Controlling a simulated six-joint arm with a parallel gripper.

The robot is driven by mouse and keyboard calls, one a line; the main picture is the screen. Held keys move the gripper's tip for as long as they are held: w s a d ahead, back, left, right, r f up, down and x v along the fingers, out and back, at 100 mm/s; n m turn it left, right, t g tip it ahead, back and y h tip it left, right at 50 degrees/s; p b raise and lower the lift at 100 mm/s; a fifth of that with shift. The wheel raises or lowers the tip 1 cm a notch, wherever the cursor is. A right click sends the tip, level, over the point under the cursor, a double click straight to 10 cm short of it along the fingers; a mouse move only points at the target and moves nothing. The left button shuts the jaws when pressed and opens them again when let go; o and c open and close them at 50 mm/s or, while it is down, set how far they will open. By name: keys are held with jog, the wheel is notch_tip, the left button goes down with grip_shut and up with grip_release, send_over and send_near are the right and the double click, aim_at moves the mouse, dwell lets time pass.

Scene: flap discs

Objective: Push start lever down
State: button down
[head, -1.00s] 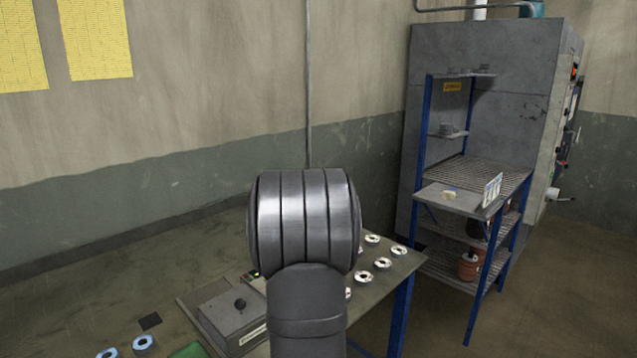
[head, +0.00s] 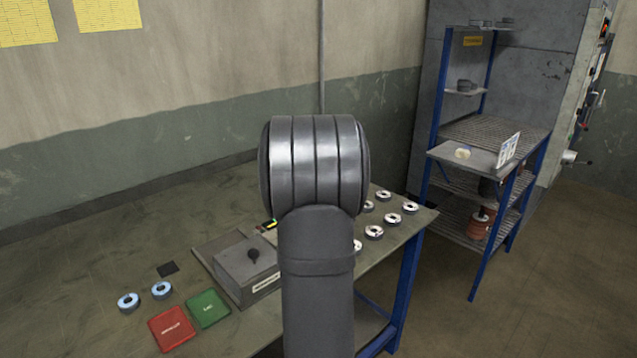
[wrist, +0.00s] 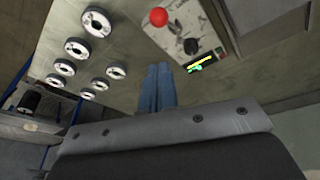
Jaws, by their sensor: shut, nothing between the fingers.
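In the wrist view a round red knob (wrist: 158,17) stands over a light panel at the top edge. It looks like a lever's end, but I cannot make out its shaft. In the head view my arm hides the gripper and the red knob.
Several discs (head: 392,219) lie on the table right of my arm. Two blue-ringed discs (head: 161,290), a red pad (head: 172,328) and a green pad (head: 208,309) lie at the left. A blue-framed rack (head: 480,140) stands before a large grey cabinet (head: 545,60).

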jog(key=w+a+n+t+h, duration=0.1)
jog(key=w+a+n+h, duration=0.4)
jog(key=a+n, duration=0.1)
jog(key=shift+f+n, duration=0.2)
jog(key=shift+n, duration=0.1)
jog(key=shift+d, duration=0.1)
jog(key=shift+s+d+f, duration=0.6)
jog(key=shift+f, duration=0.6)
jog(key=shift+s+d+f, duration=0.55)
jog(key=shift+s+f, duration=0.1)
jog(key=shift+f, duration=0.6)
jog(key=shift+s+d+f, duration=0.6)
jog(key=shift+f, duration=0.6)
jog(key=shift+s+d+f, duration=0.15)
jog(key=shift+d+f, duration=0.05)
jog(key=shift+f, duration=0.1)
jog(key=shift+s+d+f, duration=0.3)
jog(key=shift+s+f, duration=0.05)
jog(key=shift+f, duration=0.3)
jog(key=shift+s+d+f, duration=0.3)
jog(key=shift+f, duration=0.35)
dwell(1.3)
